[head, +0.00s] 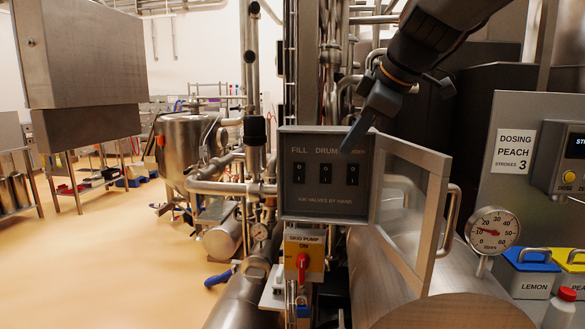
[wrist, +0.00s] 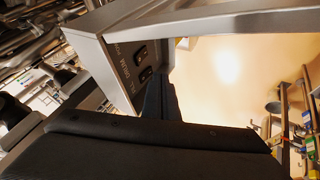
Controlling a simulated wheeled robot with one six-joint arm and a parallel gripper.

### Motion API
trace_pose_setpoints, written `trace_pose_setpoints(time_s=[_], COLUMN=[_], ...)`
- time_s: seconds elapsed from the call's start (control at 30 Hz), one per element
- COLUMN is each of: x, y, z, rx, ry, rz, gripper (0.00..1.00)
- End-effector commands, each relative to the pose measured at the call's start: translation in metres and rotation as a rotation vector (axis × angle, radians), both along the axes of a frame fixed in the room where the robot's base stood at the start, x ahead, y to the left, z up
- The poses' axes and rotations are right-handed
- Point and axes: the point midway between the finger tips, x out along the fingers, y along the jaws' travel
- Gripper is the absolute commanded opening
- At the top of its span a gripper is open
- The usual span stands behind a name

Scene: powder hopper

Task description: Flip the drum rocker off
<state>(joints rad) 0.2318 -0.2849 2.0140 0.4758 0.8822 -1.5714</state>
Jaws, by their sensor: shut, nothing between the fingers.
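The grey switch box (head: 326,205) has three dark rockers under the labels FILL, DRUM and a third label partly hidden by my gripper. The drum rocker (head: 325,174) is the middle one; which way it is tipped is too small to tell. My gripper (head: 348,148) is shut and empty, pointing down in front of the box's upper right, up and to the right of the drum rocker. In the wrist view the shut fingers (wrist: 160,97) are close to the box face (wrist: 112,62) and hide part of it. I cannot tell whether they touch it.
The box's framed door (head: 437,205) stands open to the right. A skid pump switch with a red handle (head: 303,264) is below the box. A dial gauge (head: 493,231) and a dosing panel (head: 515,185) are farther right. Pipes crowd the left side.

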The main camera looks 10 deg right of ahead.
Motion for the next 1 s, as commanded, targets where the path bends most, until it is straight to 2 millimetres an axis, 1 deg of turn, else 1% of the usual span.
trace_pose_setpoints(time_s=[0.23, 0.37, 0.47, 0.87, 0.9, 1.0], x=[0.001, 0.006, 0.015, 0.060, 0.067, 0.078], y=[-0.001, 0.002, 0.006, 0.023, 0.019, 0.015], z=[-0.001, -0.009, -0.021, -0.080, -0.076, -0.074], rx=[0.000, 0.001, 0.002, 0.000, 0.001, 0.000], ry=[0.000, 0.003, 0.005, 0.006, 0.002, 0.002], rz=[-0.002, -0.001, 0.000, -0.001, -0.003, -0.003], gripper=[0.00, 0.00, 0.00, 0.00, 0.00, 0.00])
